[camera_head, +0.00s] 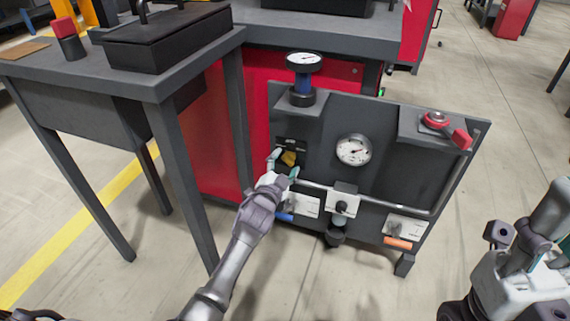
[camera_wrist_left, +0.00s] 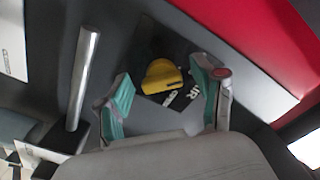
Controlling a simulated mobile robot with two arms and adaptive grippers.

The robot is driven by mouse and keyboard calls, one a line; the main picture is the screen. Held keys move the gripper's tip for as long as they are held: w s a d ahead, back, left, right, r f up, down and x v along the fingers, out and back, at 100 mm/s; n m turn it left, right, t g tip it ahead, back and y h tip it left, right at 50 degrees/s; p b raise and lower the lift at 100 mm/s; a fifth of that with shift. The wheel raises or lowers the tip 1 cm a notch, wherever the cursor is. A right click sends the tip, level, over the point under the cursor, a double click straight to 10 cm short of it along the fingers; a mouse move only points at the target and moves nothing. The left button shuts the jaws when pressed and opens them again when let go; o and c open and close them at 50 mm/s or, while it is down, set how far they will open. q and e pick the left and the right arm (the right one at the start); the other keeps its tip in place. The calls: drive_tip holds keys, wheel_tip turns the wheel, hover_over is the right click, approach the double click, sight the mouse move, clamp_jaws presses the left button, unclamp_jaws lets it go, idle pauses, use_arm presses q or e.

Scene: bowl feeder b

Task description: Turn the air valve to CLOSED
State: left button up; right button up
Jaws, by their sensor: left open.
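The air valve's yellow handle (camera_head: 289,158) is on a black plate at the left of the dark panel's front. In the left wrist view the yellow handle (camera_wrist_left: 162,75) lies between my two fingers, with white lettering partly visible beside it, reading "AIR". My left gripper (camera_head: 283,165) is open at the valve, its teal-padded fingers (camera_wrist_left: 162,95) spread on either side of the handle with visible gaps. I cannot tell how deep the fingertips reach. My right gripper (camera_head: 522,240) is at the lower right, far from the valve; its jaw opening is unclear.
The panel (camera_head: 315,150) also carries a round gauge (camera_head: 353,150), a top gauge (camera_head: 304,62), a red lever (camera_head: 447,129), a metal pipe, and blue and orange handles (camera_head: 398,243). A grey table (camera_head: 25,65) with a black box stands at left. Floor in front is clear.

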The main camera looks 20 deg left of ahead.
use_arm(q)
drive_tip(key=s, duration=1.2)
drive_tip(key=shift+a, duration=0.2)
